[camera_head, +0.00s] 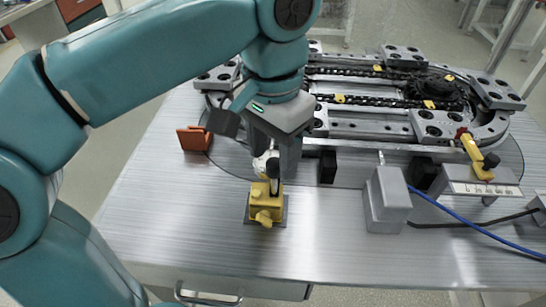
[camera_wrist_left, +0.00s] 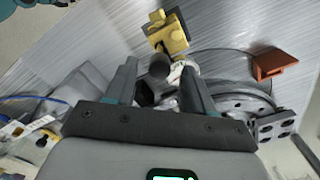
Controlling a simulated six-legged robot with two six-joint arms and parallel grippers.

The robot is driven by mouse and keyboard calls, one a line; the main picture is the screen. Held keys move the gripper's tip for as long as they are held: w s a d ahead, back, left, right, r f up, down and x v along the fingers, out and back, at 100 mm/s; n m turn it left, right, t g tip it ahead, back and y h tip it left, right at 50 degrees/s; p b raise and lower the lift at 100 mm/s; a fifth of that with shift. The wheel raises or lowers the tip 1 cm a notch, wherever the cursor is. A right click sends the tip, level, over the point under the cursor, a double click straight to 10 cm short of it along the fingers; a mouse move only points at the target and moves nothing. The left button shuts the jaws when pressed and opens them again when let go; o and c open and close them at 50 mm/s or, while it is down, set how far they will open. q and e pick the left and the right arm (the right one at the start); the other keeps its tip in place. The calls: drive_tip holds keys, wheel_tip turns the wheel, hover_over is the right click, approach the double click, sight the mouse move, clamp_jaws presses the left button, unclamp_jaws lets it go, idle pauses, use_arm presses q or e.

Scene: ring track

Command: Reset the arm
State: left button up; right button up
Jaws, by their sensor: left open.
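My left arm comes in from the left of the head view and bends down over the table. Its gripper (camera_head: 272,165) points down just above and behind a yellow block-like fixture (camera_head: 264,203) on a small dark plate. In the left wrist view the two fingers (camera_wrist_left: 158,78) are apart, with the yellow fixture (camera_wrist_left: 168,35) beyond their tips. A dark round knob (camera_wrist_left: 159,66) and a small white part show between and beyond the fingertips. I cannot tell if the fingers touch them. My right gripper is not in view.
A ring track (camera_head: 355,144) with chains and grey plates fills the back of the metal table (camera_head: 325,255). An orange bracket (camera_head: 194,139) stands at left. A grey box (camera_head: 387,200), a yellow lever (camera_head: 474,156) and blue and black cables are at right. The front left is clear.

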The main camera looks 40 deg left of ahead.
use_arm(q)
wheel_tip(320, 180, up, 2)
drive_tip(key=shift+r+p, duration=0.25)
drive_tip(key=shift+p, duration=0.1)
drive_tip(key=shift+w+f, duration=0.1)
idle(0.3)
